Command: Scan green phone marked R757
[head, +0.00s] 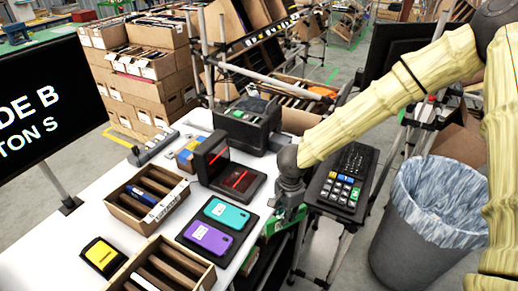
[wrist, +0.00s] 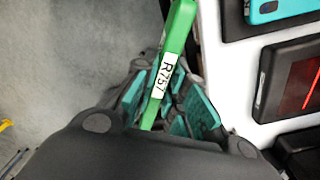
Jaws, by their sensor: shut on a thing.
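My gripper (wrist: 165,100) is shut on a green phone (wrist: 180,30), gripping it between its teal-lined fingers. The black scanner (head: 238,181) with red light lines stands on the table, left of my gripper. Its edge also shows at the right of the wrist view (wrist: 292,80), apart from the phone.
A teal phone (head: 227,214) and a purple phone (head: 208,239) lie on a black tray left of my gripper. A keypad (head: 342,188) stands to the right, near a lined bin (head: 420,235).

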